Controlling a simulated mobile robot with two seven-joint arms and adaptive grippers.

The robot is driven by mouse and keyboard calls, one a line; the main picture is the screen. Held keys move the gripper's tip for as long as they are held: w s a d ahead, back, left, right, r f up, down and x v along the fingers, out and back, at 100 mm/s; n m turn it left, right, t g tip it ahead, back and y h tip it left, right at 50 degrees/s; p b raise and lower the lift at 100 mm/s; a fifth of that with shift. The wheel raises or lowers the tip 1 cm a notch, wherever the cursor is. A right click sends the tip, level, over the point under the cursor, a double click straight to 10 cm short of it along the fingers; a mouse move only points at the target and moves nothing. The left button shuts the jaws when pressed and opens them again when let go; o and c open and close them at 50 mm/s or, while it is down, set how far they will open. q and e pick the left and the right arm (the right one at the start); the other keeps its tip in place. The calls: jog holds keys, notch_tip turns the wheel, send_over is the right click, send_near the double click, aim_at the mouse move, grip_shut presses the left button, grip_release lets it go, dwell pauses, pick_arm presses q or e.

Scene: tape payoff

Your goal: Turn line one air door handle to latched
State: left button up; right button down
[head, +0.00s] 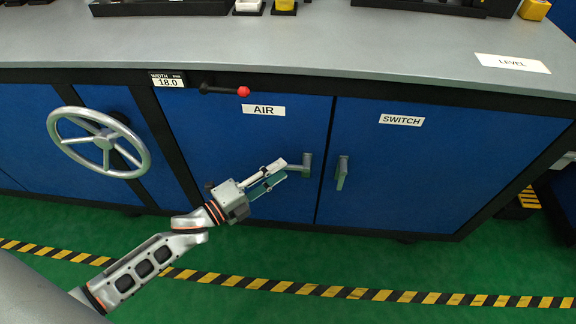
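The AIR door (245,130) is a blue panel, shut flush, with a white AIR label (264,111). Its grey handle (306,166) is near the door's right edge, with its lever pointing left, roughly level. My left gripper (283,169) reaches in from the lower left, with its fingertips at the lever's left end. A gap shows between its two fingers. I cannot tell whether they touch the lever, and its tip is partly hidden. My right gripper is not in view.
The SWITCH door (420,165) on the right has its own handle (341,172), pointing down. A handwheel (99,142) is at left. A red-knobbed lever (243,91) sits above the AIR door. The grey countertop (300,40) overhangs the doors. Striped tape (330,291) crosses the green floor.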

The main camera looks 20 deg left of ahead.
aim_at(284, 169)
pick_arm(q)
jog(key=shift+x, duration=1.75)
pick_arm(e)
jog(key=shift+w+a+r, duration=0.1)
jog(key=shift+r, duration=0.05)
pick_arm(q)
jog(key=shift+f, duration=0.1)
jog(key=shift+s, duration=0.1)
grip_shut()
